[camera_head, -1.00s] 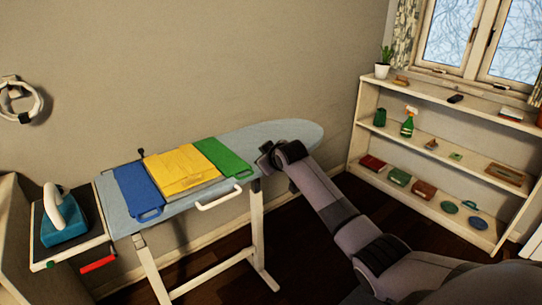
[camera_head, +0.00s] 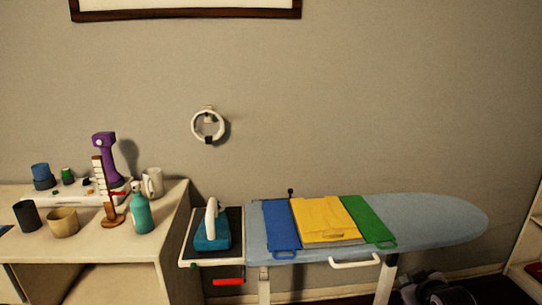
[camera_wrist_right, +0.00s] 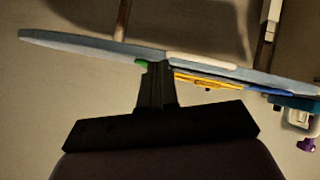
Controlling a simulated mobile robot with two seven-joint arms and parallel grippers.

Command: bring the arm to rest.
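My right gripper (camera_head: 432,280) shows at the lower right of the head view, dark and partly cut off by the bottom edge. It is low, in front of the right part of the ironing board (camera_head: 440,220). In the right wrist view its black fingers (camera_wrist_right: 156,72) stand together as one narrow column, with nothing seen between them. The ironing board appears tilted behind them. My left gripper is in neither view.
Blue (camera_head: 281,225), yellow (camera_head: 325,218) and green (camera_head: 368,219) folded pieces lie on the board. A teal iron (camera_head: 212,232) stands on the left tray. A cabinet (camera_head: 110,250) holds several cups and bottles. A shelf (camera_head: 528,245) edges in at right.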

